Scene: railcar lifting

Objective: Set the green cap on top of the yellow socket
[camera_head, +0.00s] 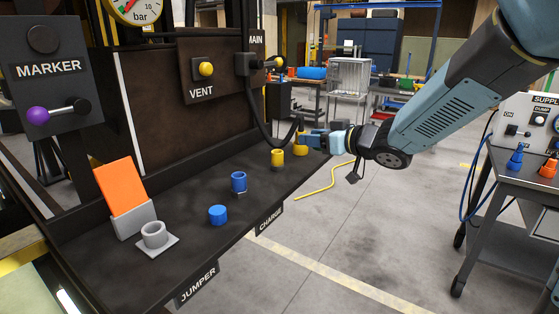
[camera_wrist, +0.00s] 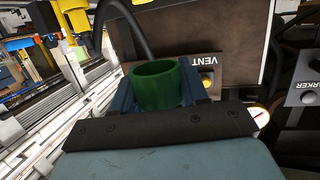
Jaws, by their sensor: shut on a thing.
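My gripper (camera_head: 308,136) is at the far end of the dark shelf, above and just beside a yellow cylinder (camera_head: 300,150). In the wrist view, its blue fingers (camera_wrist: 157,92) are shut on the green cap (camera_wrist: 154,88), whose open round rim faces the camera. The cap cannot be made out in the head view. A second, narrower yellow cylinder (camera_head: 277,159) stands upright on the shelf, left of my gripper and apart from it. It looks like the yellow socket, with nothing on top.
On the shelf (camera_head: 190,252) stand a blue open cylinder (camera_head: 238,182), a blue cap-like piece (camera_head: 218,214), a grey ring on a plate (camera_head: 154,236) and an orange block in a grey holder (camera_head: 122,188). A black cable (camera_head: 258,122) hangs behind the yellow cylinders.

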